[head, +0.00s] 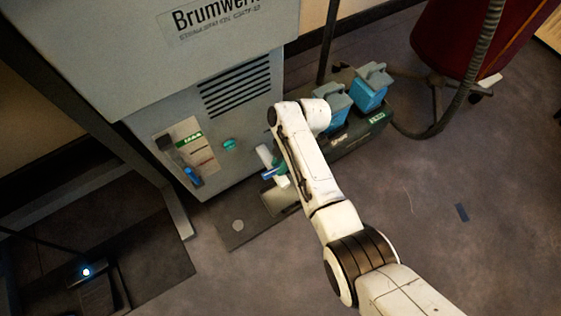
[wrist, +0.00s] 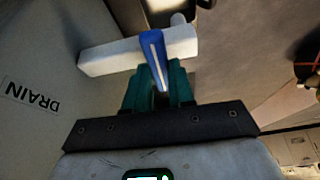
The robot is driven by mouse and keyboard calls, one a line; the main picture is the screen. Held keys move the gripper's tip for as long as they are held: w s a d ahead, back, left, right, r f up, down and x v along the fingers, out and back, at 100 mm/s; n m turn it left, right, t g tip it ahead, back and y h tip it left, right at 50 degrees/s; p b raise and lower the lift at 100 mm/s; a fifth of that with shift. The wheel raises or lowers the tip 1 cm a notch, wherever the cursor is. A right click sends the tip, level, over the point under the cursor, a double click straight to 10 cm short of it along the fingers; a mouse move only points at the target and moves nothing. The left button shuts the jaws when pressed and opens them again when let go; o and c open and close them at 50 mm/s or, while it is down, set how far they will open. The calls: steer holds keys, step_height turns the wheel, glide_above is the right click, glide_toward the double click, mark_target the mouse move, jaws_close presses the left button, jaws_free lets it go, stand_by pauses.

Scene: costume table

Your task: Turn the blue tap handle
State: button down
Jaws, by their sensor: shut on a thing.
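The blue tap handle (wrist: 155,48) is a narrow lever across a pale tap body (wrist: 100,57) in the wrist view. My gripper (wrist: 157,82) has its two green fingers on either side of the handle's near end and is shut on it. In the head view the handle (head: 269,174) shows as a small blue piece by the cabinet's lower right side, beside my green fingers. My arm hides part of the tap there.
The grey cabinet (head: 235,100) stands at left, with a label panel (head: 187,150) and vents. A DRAIN label (wrist: 31,95) shows in the wrist view. Two blue containers (head: 370,88) sit on a dark green case (head: 365,130) beyond my arm. Floor at right is mostly clear.

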steer(key=m+p, duration=0.2)
steer(key=p, duration=0.1)
steer(key=shift+s+d+r+m+t+y, duration=0.1)
steer(key=shift+s+r+m+t+y, duration=0.1)
steer(key=shift+r+m+t+y, duration=0.15)
steer(key=m+t+p, duration=0.1)
steer(key=m, duration=0.1)
steer(key=m+t+p, duration=0.1)
steer(key=m+p, duration=0.1)
steer(key=shift+s+f+m, duration=0.2)
steer(key=shift+m, duration=0.15)
steer(key=m+p, duration=0.1)
steer(key=m+t+p, duration=0.1)
steer(key=m, duration=0.1)
steer(key=shift+s+m, duration=0.2)
steer(key=shift+m, duration=0.1)
steer(key=shift+s+f+m+t+h+p, duration=0.1)
steer(key=shift+m+t+h+p, duration=0.35)
steer(key=shift+m, duration=0.55)
steer(key=shift+f+m+t+h+p, duration=0.1)
steer(key=shift+m+t+h+p, duration=0.15)
steer(key=shift+m+p, duration=0.55)
steer(key=shift+m+t, duration=0.25)
steer(key=shift+m, duration=0.15)
steer(key=c, duration=1)
jaws_free()
steer(key=shift+o, duration=0.2)
